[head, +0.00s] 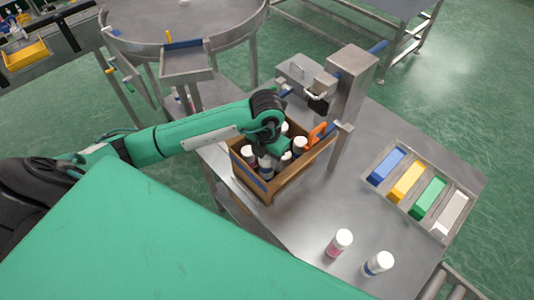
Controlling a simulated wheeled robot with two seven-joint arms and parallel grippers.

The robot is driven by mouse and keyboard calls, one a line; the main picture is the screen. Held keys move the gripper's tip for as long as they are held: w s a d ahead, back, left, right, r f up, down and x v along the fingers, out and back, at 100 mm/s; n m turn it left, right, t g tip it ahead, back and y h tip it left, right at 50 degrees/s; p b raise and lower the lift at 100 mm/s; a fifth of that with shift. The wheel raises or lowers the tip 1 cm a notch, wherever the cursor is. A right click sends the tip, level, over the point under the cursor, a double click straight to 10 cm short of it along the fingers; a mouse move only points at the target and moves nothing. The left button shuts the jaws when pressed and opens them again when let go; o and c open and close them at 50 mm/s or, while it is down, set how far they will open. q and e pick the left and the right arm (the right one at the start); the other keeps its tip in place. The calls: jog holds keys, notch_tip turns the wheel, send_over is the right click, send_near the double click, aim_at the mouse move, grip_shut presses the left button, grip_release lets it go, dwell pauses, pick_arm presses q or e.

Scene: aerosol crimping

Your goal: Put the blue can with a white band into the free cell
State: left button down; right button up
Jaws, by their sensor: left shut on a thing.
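A wooden crate (292,184) stands on the steel table and holds several cans with white caps. My left gripper (268,154) reaches in from the left over the crate, pointing down. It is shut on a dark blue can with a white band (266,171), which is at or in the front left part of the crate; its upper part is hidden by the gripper. I cannot tell whether the can touches the crate floor. The cell dividers and the free cell are mostly hidden by the gripper and cans. My right gripper is not in view.
Two white-capped cans, one pinkish (339,243) and one with a blue band (378,264), stand at the table's front. A steel press (347,82) rises behind the crate. A tray of coloured bins (417,190) lies right. An orange part (317,133) sits at the crate's back.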

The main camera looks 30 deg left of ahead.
aim_at(267, 168)
pick_arm(q)
notch_tip(267, 168, down, 5)
jog(key=b, duration=0.2)
jog(key=shift+b, duration=0.4)
jog(key=shift+f, duration=0.45)
jog(key=c, duration=0.8)
grip_release()
jog(key=shift+o, duration=0.2)
